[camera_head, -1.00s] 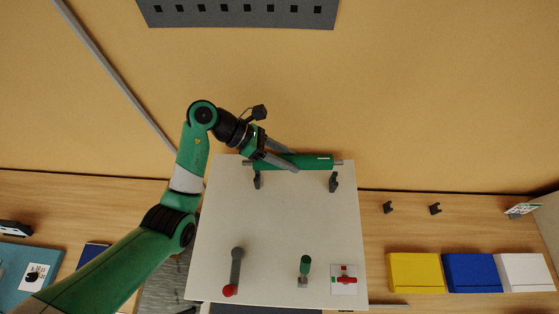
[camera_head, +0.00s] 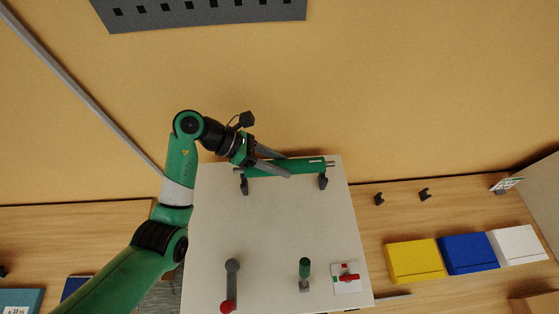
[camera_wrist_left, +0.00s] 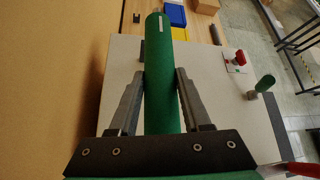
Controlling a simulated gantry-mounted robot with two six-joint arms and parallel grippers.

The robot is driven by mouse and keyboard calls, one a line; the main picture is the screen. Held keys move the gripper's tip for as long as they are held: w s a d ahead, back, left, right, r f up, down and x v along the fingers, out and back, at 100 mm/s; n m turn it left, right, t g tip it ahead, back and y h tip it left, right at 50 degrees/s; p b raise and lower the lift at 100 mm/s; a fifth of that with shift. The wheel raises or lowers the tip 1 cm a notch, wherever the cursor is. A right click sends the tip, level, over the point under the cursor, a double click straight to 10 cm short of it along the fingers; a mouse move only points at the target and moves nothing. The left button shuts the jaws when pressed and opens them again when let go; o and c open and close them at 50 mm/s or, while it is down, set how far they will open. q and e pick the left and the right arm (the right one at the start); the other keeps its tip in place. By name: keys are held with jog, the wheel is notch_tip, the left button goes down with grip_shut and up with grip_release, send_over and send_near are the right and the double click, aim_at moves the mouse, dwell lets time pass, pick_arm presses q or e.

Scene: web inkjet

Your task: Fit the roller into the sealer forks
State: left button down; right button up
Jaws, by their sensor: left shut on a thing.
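The roller (camera_head: 310,166) is a green cylinder with thin grey shaft ends, lying crosswise at the far edge of the white table. My left gripper (camera_head: 287,167) is shut on the roller, with one finger on each side of it. In the left wrist view the roller (camera_wrist_left: 162,95) runs lengthwise away from me between the fingers. The two dark sealer forks, left (camera_head: 244,186) and right (camera_head: 323,182), stand on the white table. The roller appears just behind or above them in the head view; whether its shafts touch the forks, I cannot tell. My right gripper is out of view.
On the white table (camera_head: 215,215) are a red-knobbed lever (camera_head: 231,285), a green-handled tool (camera_head: 304,272) and a red handle on a white plate (camera_head: 346,277). Yellow (camera_head: 415,260), blue (camera_head: 468,253) and white (camera_head: 518,245) boxes sit right. The table's middle is clear.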

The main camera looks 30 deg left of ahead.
pick_arm(q)
jog(key=shift+f+b, duration=0.8)
jog(key=shift+f, duration=0.6)
jog(key=shift+f+b, duration=1.9)
jog(key=shift+f, duration=0.4)
jog(key=shift+c, duration=1.4)
grip_release()
jog(key=b+v, duration=0.1)
jog(key=v, duration=0.6)
jog(key=shift+a+r, duration=0.2)
jog(key=shift+a, duration=0.15)
jog(key=p+v, duration=0.1)
jog(key=v, duration=0.3)
jog(key=shift+d+r, duration=0.1)
jog(key=shift+d, duration=0.05)
jog(key=shift+d, duration=0.1)
